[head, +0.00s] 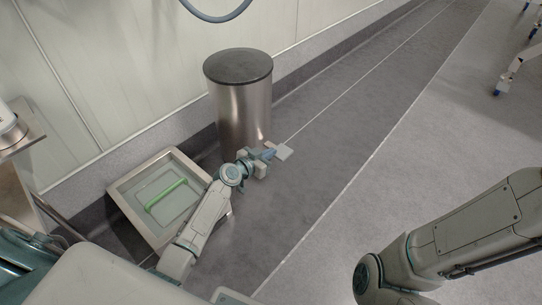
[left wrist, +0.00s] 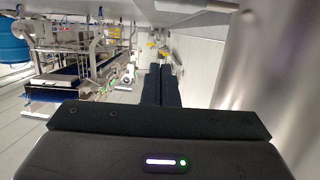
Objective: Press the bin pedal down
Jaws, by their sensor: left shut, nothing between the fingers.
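The bin (head: 238,105) is an upright brushed-metal cylinder with a dark round lid, standing by the wall. My left gripper (head: 270,154) is just left of the plate, close in front of the bin's base. I cannot tell if its tips touch the plate. In the left wrist view the fingers (left wrist: 161,85) are shut with nothing between them. The bin's shiny side (left wrist: 265,65) is blurred on the right. The right arm shows, but its gripper is outside the view.
A shallow square tray (head: 118,190) with a green-handled item (head: 166,195) lies on the floor left of my left arm. The floor to the right of the bin is clear.

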